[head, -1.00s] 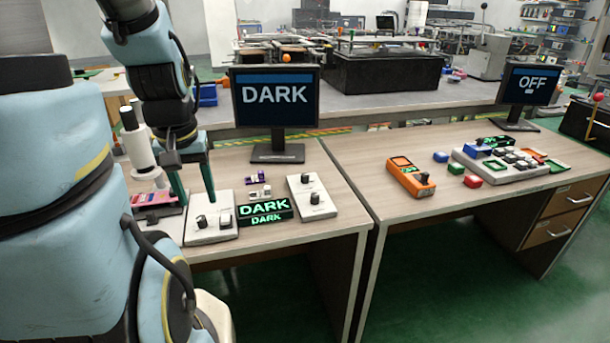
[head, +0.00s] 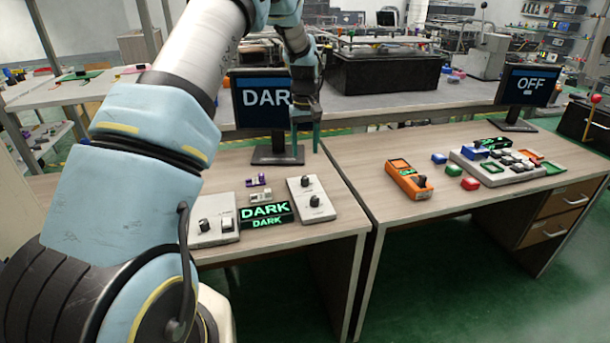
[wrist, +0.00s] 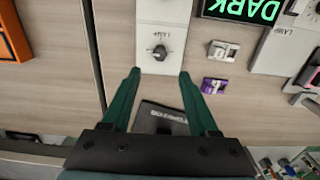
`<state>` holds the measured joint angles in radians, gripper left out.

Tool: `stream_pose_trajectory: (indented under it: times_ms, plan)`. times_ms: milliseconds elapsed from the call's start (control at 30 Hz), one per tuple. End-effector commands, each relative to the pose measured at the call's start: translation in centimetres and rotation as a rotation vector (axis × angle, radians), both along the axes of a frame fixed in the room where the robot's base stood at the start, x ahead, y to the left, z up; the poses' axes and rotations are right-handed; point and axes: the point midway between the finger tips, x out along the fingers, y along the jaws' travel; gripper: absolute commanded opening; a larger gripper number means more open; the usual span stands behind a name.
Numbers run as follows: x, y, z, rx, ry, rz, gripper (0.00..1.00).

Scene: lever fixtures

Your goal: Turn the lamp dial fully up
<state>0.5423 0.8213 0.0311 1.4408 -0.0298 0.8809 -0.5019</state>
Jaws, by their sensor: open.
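The right-hand white panel (head: 318,209) on the left desk carries two black dials. Its back dial (head: 305,182) also shows in the wrist view (wrist: 160,52), with a small label that looks like LAMP. My gripper (head: 306,150) is open and empty above the back of the desk, beside the monitor. In the wrist view its green fingertips (wrist: 159,74) are apart, with the dial just beyond the gap, not touched. A second white panel (head: 213,230) with dials stands at the left, partly behind my arm. The green-lit sign (head: 267,213) between the panels reads DARK.
The monitor (head: 262,100) behind is partly covered by my arm; DAR is readable. Small purple (head: 258,180) and white switches stand behind the sign.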

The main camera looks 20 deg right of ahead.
Motion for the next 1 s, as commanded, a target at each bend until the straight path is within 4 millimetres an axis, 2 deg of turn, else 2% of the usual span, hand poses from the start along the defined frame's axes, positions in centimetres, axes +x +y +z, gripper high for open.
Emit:
stream_pose_trajectory:
  times_ms: [167,400,600,767,1000]
  plan:
    - [0.0,0.0,-1.8,0.002,0.003,0.001,0.6]
    - [0.0,0.1,-6.2,0.002,0.003,0.001,0.6]
    - [0.0,0.1,-9.2,0.001,0.002,0.001,0.6]
    - [0.0,0.0,-10.4,0.0,0.0,0.001,0.6]
    - [0.1,0.0,-10.6,-0.001,-0.001,0.0,0.6]
